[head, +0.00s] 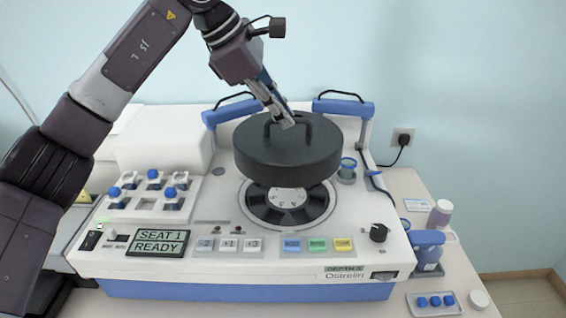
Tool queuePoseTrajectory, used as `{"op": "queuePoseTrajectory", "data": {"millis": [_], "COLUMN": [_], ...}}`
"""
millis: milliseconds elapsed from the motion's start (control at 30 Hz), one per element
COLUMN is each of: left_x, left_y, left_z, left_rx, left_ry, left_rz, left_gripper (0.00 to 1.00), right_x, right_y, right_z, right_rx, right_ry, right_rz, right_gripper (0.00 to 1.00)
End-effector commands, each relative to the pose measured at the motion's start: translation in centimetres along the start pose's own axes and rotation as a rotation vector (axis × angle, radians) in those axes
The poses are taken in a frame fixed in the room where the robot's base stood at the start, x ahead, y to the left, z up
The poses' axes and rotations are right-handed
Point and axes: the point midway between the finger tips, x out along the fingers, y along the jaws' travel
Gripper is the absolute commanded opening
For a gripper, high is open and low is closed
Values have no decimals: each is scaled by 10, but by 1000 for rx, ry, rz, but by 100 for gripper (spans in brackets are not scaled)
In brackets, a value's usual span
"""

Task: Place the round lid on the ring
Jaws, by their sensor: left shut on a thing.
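The round lid (287,156) is a thick dark grey disc with a handle on top. My left gripper (287,120) comes down from above and is shut on the lid's handle. The lid is held above the ring (258,208), a dark round opening with a pale hub in the white machine's top. The lid looks roughly level and hides the back of the ring. A gap shows between the lid and the ring's front part. My right gripper is not in view.
Two blue-ended posts with black handles (343,107) stand behind the lid. A rack with blue-capped knobs (150,195) is at left. A display (157,242) and buttons line the front. A small cup (347,169) stands right of the lid; bottles (440,214) stand far right.

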Motion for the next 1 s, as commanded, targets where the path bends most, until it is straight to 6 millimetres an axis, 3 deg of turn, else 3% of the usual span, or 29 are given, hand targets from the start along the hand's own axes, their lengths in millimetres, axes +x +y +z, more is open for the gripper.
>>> {"op": "queuePoseTrajectory", "data": {"millis": [67,200,300,400,700,1000], "left_x": [17,44,58,65,95,99], "left_y": [-6,-14,-18,-19,-28,-29], "left_z": [-10,-25,-31,-36,-52,-54], "left_rx": [-1,-1,0,0,-1,1], "left_ry": [0,-1,-2,-1,-2,-1], "left_rz": [-4,-2,-1,1,-1,2], "left_gripper": [0,0,0,0,0,0], "right_x": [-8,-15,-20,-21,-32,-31], "right_y": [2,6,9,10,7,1], "right_z": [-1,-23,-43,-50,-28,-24], "right_rx": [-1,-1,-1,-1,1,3], "right_ry": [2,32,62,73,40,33], "right_rz": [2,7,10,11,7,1], "right_gripper": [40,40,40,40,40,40]}}
